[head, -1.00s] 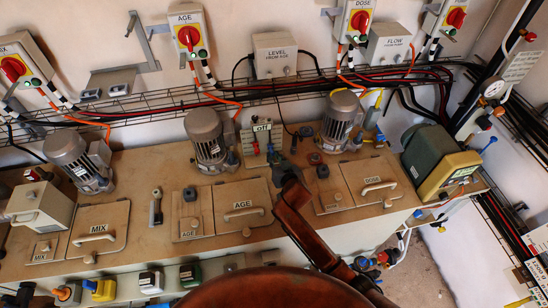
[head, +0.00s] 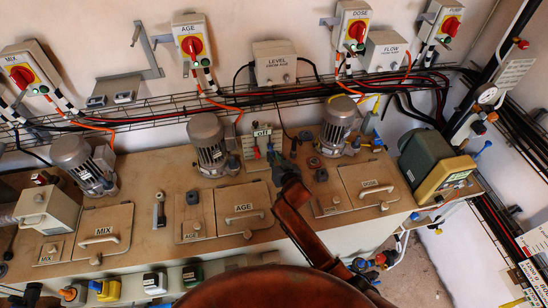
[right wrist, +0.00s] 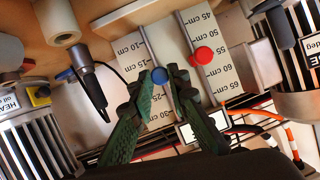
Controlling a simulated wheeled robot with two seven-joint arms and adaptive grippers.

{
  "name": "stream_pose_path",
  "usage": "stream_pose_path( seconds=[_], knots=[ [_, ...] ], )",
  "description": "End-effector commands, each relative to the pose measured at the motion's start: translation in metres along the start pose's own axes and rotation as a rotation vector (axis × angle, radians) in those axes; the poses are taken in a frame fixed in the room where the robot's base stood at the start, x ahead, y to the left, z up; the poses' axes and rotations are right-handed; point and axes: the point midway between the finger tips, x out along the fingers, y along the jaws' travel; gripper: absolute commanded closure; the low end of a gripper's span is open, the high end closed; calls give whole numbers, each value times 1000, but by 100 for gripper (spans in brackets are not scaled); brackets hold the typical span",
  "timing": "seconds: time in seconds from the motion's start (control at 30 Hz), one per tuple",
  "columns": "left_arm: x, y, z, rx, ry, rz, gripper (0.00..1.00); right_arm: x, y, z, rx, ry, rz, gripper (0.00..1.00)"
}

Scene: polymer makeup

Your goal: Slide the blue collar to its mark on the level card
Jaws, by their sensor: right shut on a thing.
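The level card (right wrist: 222,75) is white with centimetre scales and two thin rods in the right wrist view. The blue collar (right wrist: 160,75) is a small blue knob on the left rod, roughly between the 15 and 25 cm labels. A red collar (right wrist: 203,55) sits on the right rod near 55. My right gripper (right wrist: 161,79) has its green fingers shut on the blue collar, one on each side. The head view shows the right gripper (head: 283,168) beside the level card (head: 250,145), partly hiding it. My left gripper is not seen.
The bench carries motors, such as the AGE motor (head: 210,148), and hatches, such as the AGE hatch (head: 243,208). A cable tray (head: 150,117) runs along the wall behind. In the right wrist view a black probe (right wrist: 90,85) with a cable stands left of the card.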

Motion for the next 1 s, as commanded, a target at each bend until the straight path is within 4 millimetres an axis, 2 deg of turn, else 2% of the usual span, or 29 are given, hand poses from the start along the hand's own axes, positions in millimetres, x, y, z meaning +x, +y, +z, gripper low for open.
stream_pose_path(
  seconds=[0.3,0.67,0.77,1.0],
  knots=[
    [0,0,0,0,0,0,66,0,0,0,-1,0,0,66],
    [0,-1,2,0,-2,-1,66,-5,0,1,0,-2,1,66],
    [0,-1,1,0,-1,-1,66,-17,0,1,1,0,0,66],
    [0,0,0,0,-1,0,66,-64,0,1,2,0,-1,66]
  ],
)
